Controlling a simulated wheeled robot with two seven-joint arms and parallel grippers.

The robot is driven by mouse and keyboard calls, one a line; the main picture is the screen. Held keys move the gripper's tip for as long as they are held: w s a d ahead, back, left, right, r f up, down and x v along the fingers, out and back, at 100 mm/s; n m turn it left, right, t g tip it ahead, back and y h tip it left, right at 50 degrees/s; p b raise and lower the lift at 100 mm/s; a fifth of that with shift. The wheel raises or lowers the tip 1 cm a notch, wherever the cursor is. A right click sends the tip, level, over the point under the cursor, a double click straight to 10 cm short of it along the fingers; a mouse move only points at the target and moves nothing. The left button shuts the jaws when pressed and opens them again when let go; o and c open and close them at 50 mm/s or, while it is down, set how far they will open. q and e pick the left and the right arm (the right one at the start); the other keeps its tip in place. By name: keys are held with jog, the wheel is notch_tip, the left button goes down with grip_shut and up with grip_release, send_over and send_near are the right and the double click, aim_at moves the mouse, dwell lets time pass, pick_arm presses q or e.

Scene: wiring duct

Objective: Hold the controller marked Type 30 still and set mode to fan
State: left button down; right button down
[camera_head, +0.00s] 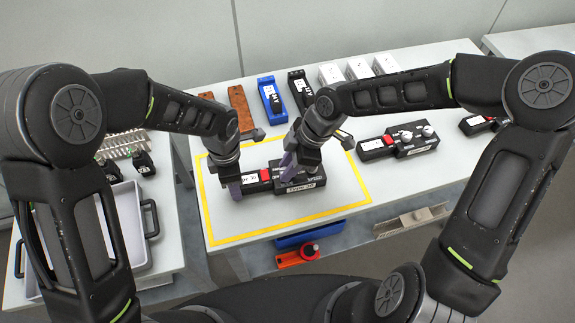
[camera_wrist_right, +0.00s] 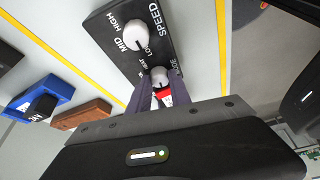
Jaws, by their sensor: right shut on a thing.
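The controller marked Type 30 (camera_head: 300,188) is a dark box inside the yellow-taped area, with a red part and a white label at its left end. In the right wrist view, its SPEED knob (camera_wrist_right: 137,36) is white, and its MODE knob (camera_wrist_right: 160,76) lies between my fingers. My right gripper (camera_head: 290,163) is shut on the MODE knob from above. The knob's pointer and most of the mode wording are hidden. My left gripper (camera_head: 236,190) is down at the controller's left end; its finger gap is hidden.
Another controller (camera_head: 400,141) with white knobs stands to the right, and one more (camera_head: 478,124) lies farther right. A blue holder (camera_head: 271,98), a brown block (camera_head: 241,107) and white boxes (camera_head: 358,68) line the back. A grey tray (camera_head: 125,225) is on the left table.

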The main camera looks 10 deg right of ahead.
jog(key=m+t, duration=0.1)
jog(key=m, duration=0.4)
jog(key=shift+s+a+t+h, duration=0.1)
jog(key=shift+s+t+h, duration=0.05)
jog(key=shift+t+h, duration=0.2)
jog(key=shift+m+t+h, duration=0.25)
jog(key=shift+m+t, duration=0.3)
jog(key=shift+m, duration=1.05)
jog(key=shift+s, duration=0.1)
jog(key=c, duration=1.2)
grip_release()
jog(key=shift+o, duration=0.2)
jog(key=shift+r, duration=0.15)
jog(key=v, duration=1.1)
jog(key=shift+r, duration=0.3)
